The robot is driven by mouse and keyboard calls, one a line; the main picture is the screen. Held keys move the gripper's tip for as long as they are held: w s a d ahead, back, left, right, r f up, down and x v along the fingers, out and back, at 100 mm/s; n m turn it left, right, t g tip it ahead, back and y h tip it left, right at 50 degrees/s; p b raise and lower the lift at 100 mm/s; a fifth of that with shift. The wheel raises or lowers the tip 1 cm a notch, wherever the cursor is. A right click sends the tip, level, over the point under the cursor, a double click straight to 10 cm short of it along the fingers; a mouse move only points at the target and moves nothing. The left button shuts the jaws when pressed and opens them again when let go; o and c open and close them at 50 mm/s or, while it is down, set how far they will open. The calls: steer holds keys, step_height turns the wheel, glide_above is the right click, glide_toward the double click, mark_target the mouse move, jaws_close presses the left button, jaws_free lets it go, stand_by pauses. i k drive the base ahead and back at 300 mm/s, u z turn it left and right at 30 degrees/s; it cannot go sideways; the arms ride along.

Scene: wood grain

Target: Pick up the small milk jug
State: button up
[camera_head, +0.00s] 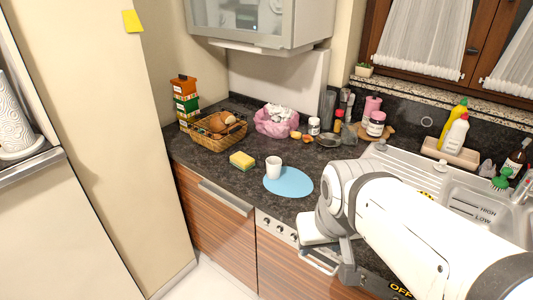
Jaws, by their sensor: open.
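A small white vessel, which looks like the small milk jug (273,167), stands upright on a round light-blue mat (290,183) on the dark counter. I cannot make out a handle or spout at this size. My gripper (322,248) is at the counter's front edge, to the right of and nearer than the jug, clear of it. It is open, with nothing seen in it. My arm hides part of it, and its fingertips are hard to make out.
A yellow sponge (242,160) lies left of the jug. Behind are a wicker basket (216,128), a pink bag (277,121), a dark pan (328,140) and several jars. A metal sink (444,180) is at right. A wall cabinet (262,25) hangs above.

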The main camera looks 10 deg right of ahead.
mark_target(273, 163)
steer(key=z, duration=3.55)
steer(key=k, duration=1.6)
steer(key=u, duration=2.05)
steer(key=i, duration=1)
steer(key=u, duration=0.05)
